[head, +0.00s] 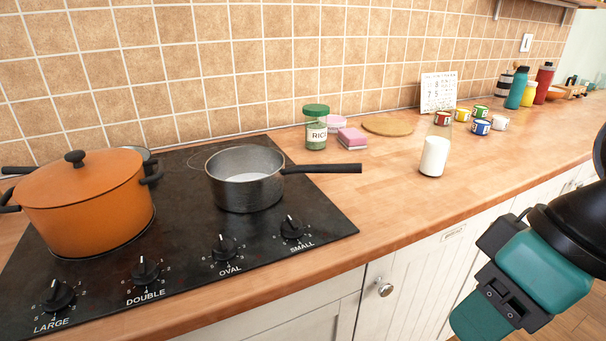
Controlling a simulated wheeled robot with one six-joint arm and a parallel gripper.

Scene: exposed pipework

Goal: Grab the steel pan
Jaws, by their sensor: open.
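The steel pan (246,186) stands upright on the black hob at its right rear part. Its black handle (322,169) points right, out over the wooden worktop. Something white shows inside the pan. My arm is at the right edge, in front of the cupboards, with its dark and teal end (505,298) low and well to the right of the pan. It is apart from the pan and its handle. The fingertips are not clearly visible, and nothing is seen held.
A large orange lidded pot (85,208) stands on the hob's left. A rice jar (316,128), pink sponges (352,137), a round wooden board (388,127) and a milk bottle (434,155) stand right of the pan. Worktop (375,205) in front of the handle is clear.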

